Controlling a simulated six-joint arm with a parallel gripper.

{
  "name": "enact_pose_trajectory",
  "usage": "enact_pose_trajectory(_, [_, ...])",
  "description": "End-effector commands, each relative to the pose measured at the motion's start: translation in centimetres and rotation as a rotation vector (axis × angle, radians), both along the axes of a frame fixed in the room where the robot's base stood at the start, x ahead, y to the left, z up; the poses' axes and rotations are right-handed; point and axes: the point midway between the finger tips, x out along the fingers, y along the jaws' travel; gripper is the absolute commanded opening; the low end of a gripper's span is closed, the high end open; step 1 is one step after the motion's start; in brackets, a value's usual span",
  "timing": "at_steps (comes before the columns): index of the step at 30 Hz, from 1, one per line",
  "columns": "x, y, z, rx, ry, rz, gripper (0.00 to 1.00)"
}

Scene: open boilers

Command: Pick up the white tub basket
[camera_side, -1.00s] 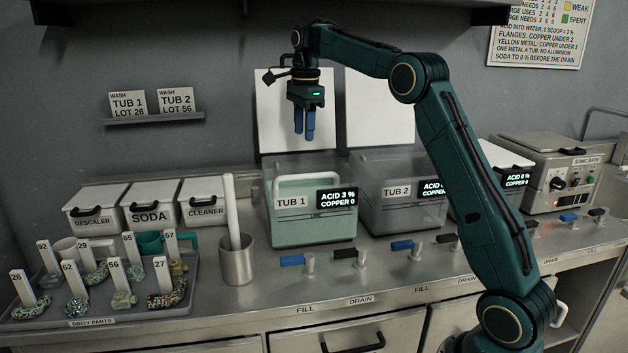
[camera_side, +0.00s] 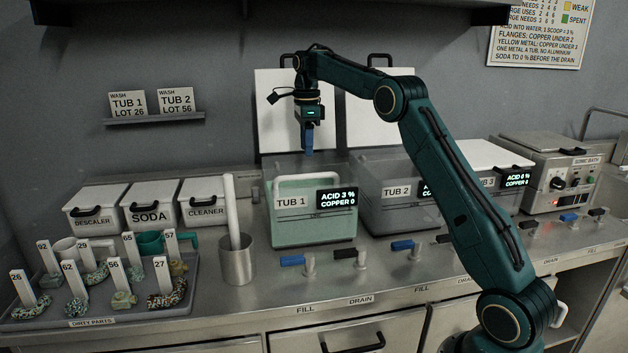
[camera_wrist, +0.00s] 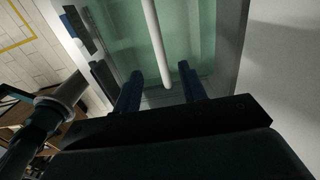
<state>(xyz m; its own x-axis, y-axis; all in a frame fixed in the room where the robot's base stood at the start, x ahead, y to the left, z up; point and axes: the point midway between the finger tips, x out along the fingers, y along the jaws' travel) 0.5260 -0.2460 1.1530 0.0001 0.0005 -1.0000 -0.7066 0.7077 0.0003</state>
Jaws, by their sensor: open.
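The white tub basket's handle (camera_side: 308,178) shows as a pale arch inside Tub 1 (camera_side: 285,230), a clear-walled tub of greenish liquid. The rest of the basket is hard to make out through the liquid. My gripper (camera_side: 308,152) hangs fingers-down just above the tub's rim, over the handle and apart from it. In the wrist view, my blue fingers (camera_wrist: 160,76) are spread, with the white handle bar (camera_wrist: 157,40) running lengthwise in the gap between them as seen from above. The gripper is open and empty.
Tub 2 (camera_side: 372,215) stands close to the right of Tub 1. A steel cup with a white rod (camera_side: 237,262) stands to its left. Blue and black valve levers (camera_side: 291,261) line the counter in front. White lids (camera_side: 283,110) stand against the wall behind.

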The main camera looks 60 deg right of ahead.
Motion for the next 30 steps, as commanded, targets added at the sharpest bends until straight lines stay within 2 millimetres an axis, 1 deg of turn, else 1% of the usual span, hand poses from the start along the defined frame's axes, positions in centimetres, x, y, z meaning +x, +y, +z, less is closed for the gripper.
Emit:
enact_pose_trajectory(12, [0.0, 0.0, -4.8, 0.001, 0.003, 0.001, 0.42])
enact_pose_trajectory(15, [0.0, 0.0, -5.8, 0.000, 0.001, 0.001, 0.42])
enact_pose_trajectory(19, [0.0, 0.0, -6.4, 0.000, 0.000, 0.001, 0.42])
enact_pose_trajectory(26, [0.0, 0.0, -6.6, -0.001, 0.001, 0.001, 0.42])
enact_pose_trajectory(30, [0.0, 0.1, -7.3, 0.000, 0.001, 0.001, 0.42])
